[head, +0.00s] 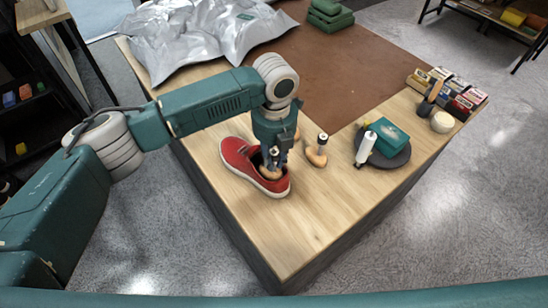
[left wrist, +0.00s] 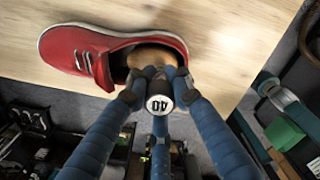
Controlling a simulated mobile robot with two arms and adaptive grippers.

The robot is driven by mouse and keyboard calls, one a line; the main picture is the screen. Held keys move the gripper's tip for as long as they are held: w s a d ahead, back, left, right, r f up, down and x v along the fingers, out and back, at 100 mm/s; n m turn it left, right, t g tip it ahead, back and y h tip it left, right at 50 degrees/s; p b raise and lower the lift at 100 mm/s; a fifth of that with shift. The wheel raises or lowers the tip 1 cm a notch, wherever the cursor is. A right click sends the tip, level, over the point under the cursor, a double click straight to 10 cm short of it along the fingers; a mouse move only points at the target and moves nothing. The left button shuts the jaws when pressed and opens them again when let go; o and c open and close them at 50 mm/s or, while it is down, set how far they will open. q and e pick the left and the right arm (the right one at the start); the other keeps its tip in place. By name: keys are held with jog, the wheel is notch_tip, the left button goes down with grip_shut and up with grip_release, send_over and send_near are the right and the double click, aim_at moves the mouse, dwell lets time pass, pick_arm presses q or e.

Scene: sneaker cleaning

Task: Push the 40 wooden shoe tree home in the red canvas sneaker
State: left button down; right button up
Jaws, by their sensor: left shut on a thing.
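The red canvas sneaker (head: 236,157) lies on the wooden table top, and it also shows in the left wrist view (left wrist: 68,42). The wooden shoe tree (head: 269,174) sits in the opening of the sneaker. Its wooden heel block (left wrist: 150,55) and a round end marked 40 (left wrist: 159,104) show in the left wrist view; its front is hidden inside the shoe. My left gripper (head: 271,160) is above the sneaker's heel end, shut on the shoe tree's dark knob. My right gripper is not in view.
A second shoe tree (head: 317,154) stands just right of the sneaker. Small boxes (head: 462,100) line the right edge. The near table corner (head: 285,245) is clear.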

pick_arm(q)
jog(key=shift+f+b, duration=0.45)
jog(key=shift+f, duration=0.6)
jog(key=c, duration=1.4)
grip_release()
jog(key=shift+c, duration=0.2)
notch_tip(320, 180, up, 12)
jog(key=shift+f, duration=0.1)
